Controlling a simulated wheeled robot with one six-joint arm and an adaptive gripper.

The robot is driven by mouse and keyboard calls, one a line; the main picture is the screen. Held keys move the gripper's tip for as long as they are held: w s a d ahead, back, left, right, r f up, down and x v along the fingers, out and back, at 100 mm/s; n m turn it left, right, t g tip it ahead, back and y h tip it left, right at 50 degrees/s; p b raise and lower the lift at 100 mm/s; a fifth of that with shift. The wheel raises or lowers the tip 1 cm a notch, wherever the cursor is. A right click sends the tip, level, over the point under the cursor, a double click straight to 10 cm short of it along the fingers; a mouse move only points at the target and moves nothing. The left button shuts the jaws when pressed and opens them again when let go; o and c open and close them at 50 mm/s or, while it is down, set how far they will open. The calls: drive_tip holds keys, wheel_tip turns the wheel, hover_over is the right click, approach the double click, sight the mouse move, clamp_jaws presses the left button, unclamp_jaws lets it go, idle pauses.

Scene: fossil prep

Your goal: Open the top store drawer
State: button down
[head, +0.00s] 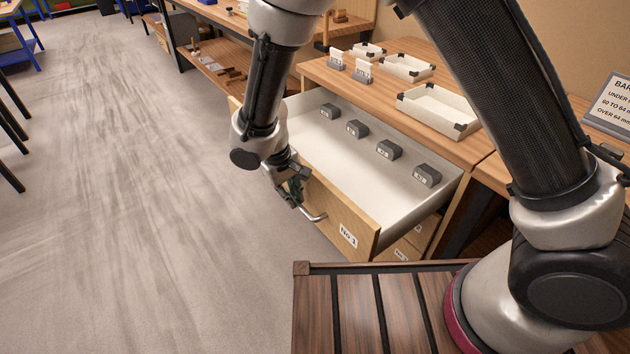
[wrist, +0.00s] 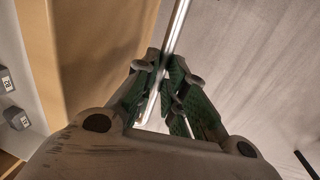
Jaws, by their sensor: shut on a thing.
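The top store drawer (head: 345,220), with a wooden front labelled "No. 1", stands pulled well out of its cabinet in the head view. Its white inside (head: 340,155) shows several grey labelled blocks (head: 388,150) in a row. My gripper (head: 300,196) is at the drawer's front and is shut on the metal bar handle (head: 316,216). In the wrist view the handle bar (wrist: 176,35) runs between the green-padded fingers (wrist: 165,98), beside the wooden drawer front (wrist: 95,50). Part of the handle is hidden by the fingers.
Another drawer (head: 405,252) sits below. The cabinet top (head: 390,88) holds white trays (head: 438,108) and small label stands (head: 362,70). A sign (head: 610,105) stands at right. My slatted wooden deck is in front. Open grey floor (head: 130,200) lies left of the drawer.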

drive_tip(key=s+a, duration=0.4)
drive_tip(key=a, duration=0.1)
drive_tip(key=shift+a, duration=0.3)
drive_tip(key=c, duration=1.5)
unclamp_jaws()
drive_tip(key=r, duration=0.4)
drive_tip(key=s+a+r, duration=0.1)
drive_tip(key=r, duration=0.3)
drive_tip(key=a+r, duration=0.1)
drive_tip(key=r, duration=0.2)
drive_tip(key=shift+s+r, duration=0.2)
drive_tip(key=shift+r, duration=0.2)
